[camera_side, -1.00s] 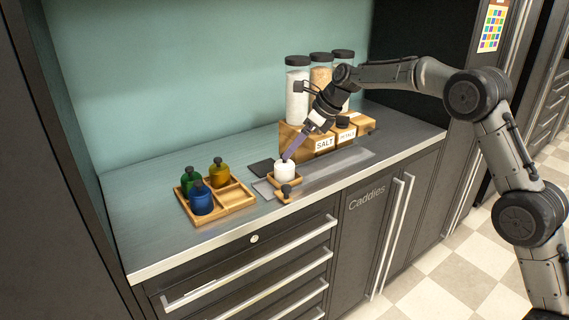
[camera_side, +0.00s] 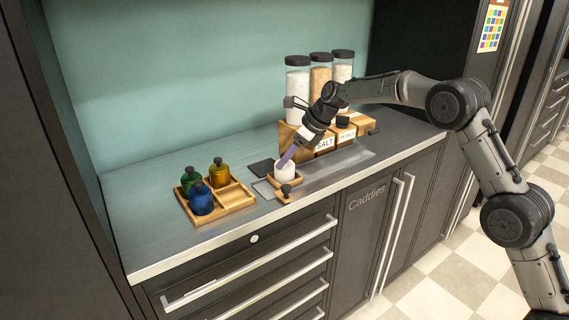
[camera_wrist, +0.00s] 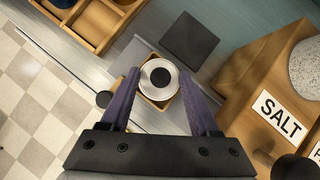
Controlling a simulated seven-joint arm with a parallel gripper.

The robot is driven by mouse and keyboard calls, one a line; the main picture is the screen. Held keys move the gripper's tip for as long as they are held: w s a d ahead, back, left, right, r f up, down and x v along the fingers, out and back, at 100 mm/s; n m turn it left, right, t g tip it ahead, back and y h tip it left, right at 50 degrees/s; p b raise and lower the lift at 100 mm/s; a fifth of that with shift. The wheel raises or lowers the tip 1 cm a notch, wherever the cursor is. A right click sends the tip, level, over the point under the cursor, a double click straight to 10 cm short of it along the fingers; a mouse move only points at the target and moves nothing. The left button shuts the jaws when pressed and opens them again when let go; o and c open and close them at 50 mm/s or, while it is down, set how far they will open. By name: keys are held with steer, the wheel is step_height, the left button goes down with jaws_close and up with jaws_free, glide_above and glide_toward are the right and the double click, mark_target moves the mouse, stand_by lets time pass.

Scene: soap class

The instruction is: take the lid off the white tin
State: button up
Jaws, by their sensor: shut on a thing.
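The white tin (camera_side: 285,174) stands upright in a small wooden holder (camera_side: 299,180) near the counter's front. In the wrist view its round pale lid (camera_wrist: 146,80) with a dark knob (camera_wrist: 160,77) is seen from above. My gripper (camera_side: 286,161) reaches down to the tin's top at a slant. In the wrist view its two purple fingers (camera_wrist: 158,80) are at opposite sides of the lid's rim, shut on it. The fingers hide part of the tin's upper side. I see no gap between lid and tin.
A wooden tray (camera_side: 236,200) with blue, green and amber knobbed jars stands at left. A small wooden piece with a black knob (camera_side: 286,189) is just in front of the tin. A dark square pad (camera_side: 261,167) lies behind. A wooden rack with SALT labels and tall jars (camera_side: 297,88) stands close behind right.

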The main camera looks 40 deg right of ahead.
steer(key=c, duration=0.3)
steer(key=shift+r, duration=0.1)
